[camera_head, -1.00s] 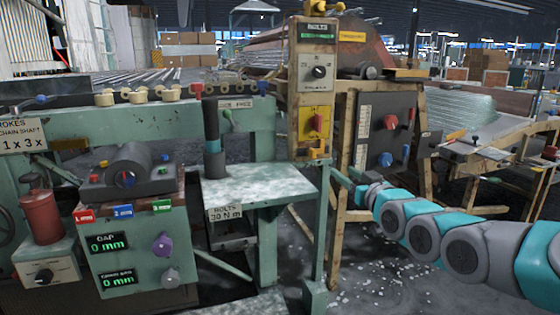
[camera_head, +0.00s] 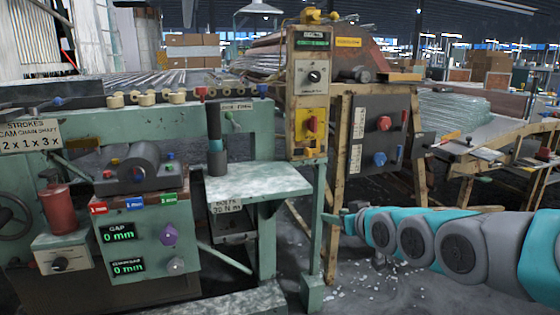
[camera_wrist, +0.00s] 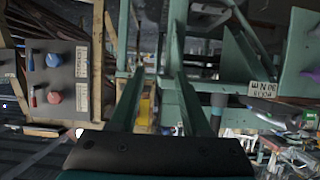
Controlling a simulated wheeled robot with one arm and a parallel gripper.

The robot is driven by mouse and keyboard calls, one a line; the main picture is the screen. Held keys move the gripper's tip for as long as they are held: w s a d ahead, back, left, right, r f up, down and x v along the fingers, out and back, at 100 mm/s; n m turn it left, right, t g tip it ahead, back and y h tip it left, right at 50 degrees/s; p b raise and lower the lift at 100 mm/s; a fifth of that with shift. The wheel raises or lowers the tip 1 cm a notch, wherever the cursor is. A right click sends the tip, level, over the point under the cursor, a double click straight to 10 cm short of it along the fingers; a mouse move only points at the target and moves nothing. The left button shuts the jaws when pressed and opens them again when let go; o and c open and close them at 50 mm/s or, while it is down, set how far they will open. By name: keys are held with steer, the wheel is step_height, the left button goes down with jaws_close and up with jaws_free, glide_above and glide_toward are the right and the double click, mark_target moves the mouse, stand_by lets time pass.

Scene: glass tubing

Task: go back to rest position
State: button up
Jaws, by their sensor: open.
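My gripper (camera_head: 330,216) is at the end of my teal and grey arm, in front of the green post at the middle of the head view. In the wrist view its two long green fingers (camera_wrist: 160,98) stand apart with nothing held between them. The fingertips are small and hard to make out in the head view.
A green machine with a control box (camera_head: 150,250) stands at the left, with a small shelf (camera_head: 258,180) beside it. A yellow-framed post (camera_head: 308,90) and a grey panel with red and blue knobs (camera_head: 380,130) stand behind my arm. The floor (camera_head: 375,285) below holds white fragments.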

steer(key=s+f+m+g+h+p, duration=0.1)
steer(key=s+f+g, duration=0.2)
steer(key=s, duration=1)
steer(key=s+d+f+m+g+h+p, duration=0.1)
steer(key=s+g, duration=0.5)
steer(key=s, duration=0.8)
steer(key=s+f+m+g+h+p, duration=0.1)
steer(key=s+f+g, duration=0.4)
steer(key=s, duration=0.9)
steer(key=shift+s+d+m+h+p, duration=0.15)
steer(key=shift+m+h+p, duration=0.35)
steer(key=shift+p, duration=0.45)
